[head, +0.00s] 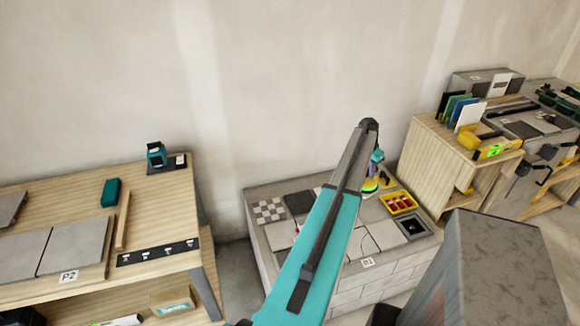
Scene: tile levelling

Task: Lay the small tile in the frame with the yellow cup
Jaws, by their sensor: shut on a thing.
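My gripper (375,170) is small and partly hidden behind my teal and grey arm, over the back of the low grey block bench (350,293). It is shut on what looks like the yellow cup (370,185), a yellow piece with green and red colours at its lower part. Whether a tile hangs under the cup cannot be told. A checkered tile (270,210), a dark square tile (299,203) and pale grey tiles (383,236) lie on the bench top. Which one is the small tile, and where the frame is, I cannot tell behind my arm.
A yellow bin (398,202) with red pieces and a black square recess (413,227) are at the bench's right. A wooden table (150,205) with large grey slabs stands left. A wooden cabinet (440,145) stands right, with a yellow tool (490,148) on it.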

